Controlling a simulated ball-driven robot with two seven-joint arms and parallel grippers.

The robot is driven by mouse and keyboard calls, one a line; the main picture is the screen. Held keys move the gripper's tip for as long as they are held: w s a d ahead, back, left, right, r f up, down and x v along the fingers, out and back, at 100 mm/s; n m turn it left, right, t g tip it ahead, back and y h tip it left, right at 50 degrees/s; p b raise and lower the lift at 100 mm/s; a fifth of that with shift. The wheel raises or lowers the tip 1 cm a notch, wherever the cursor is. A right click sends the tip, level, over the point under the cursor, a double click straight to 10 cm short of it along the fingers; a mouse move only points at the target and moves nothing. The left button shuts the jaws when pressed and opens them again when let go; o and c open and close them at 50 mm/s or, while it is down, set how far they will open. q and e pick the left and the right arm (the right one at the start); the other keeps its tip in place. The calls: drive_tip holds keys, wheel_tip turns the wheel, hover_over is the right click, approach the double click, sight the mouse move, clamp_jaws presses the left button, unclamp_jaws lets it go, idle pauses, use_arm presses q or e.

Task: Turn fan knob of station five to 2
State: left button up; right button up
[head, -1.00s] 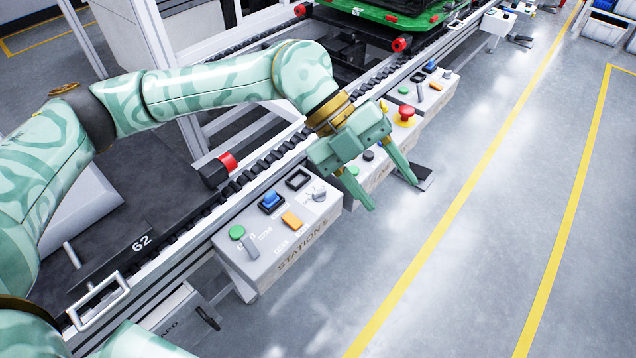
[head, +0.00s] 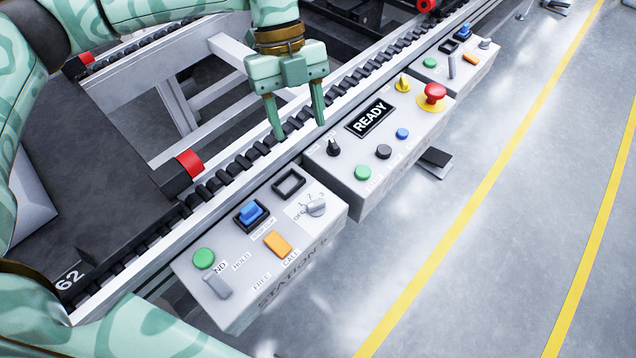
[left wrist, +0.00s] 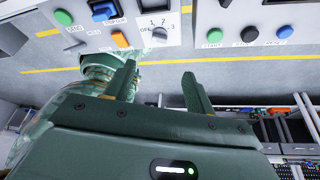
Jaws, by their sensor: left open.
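The station five panel (head: 225,297) is a light grey box in the lower middle of the head view, with its station lettering on the front face. Its fan knob (head: 316,207) is a grey dial at the upper right corner, with OFF and number marks around it. I cannot tell for sure which mark it points at. My left gripper (head: 299,128) is open and empty, fingers down, above the conveyor edge, behind and apart from the knob. In the left wrist view the knob (left wrist: 158,37) shows beyond the gap between the fingers. My right gripper is out of view.
Near the knob are an orange button (head: 278,243), a blue switch (head: 250,213), a green button (head: 203,258) and a grey lever (head: 217,286). A READY panel (head: 345,195) with a red stop button (head: 433,93) stands just to the right.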

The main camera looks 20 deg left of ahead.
use_arm(q)
drive_tip(key=b, duration=0.5)
hover_over(316, 202)
drive_tip(key=w+a, duration=0.2)
wheel_tip(316, 202, down, 11)
drive_tip(key=shift+s+f, duration=0.1)
drive_tip(key=shift+s, duration=0.05)
drive_tip(key=b+x, duration=0.1)
drive_tip(key=x, duration=0.2)
drive_tip(key=shift+s+d+f, duration=0.15)
drive_tip(key=shift+d+f, duration=0.05)
drive_tip(key=shift+s+d+f, duration=0.1)
drive_tip(key=shift+f, duration=0.05)
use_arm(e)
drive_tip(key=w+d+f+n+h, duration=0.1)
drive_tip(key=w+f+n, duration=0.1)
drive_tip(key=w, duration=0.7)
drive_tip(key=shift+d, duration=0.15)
use_arm(q)
drive_tip(key=shift+c, duration=0.3)
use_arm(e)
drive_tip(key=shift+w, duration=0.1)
use_arm(q)
drive_tip(key=c, duration=0.9)
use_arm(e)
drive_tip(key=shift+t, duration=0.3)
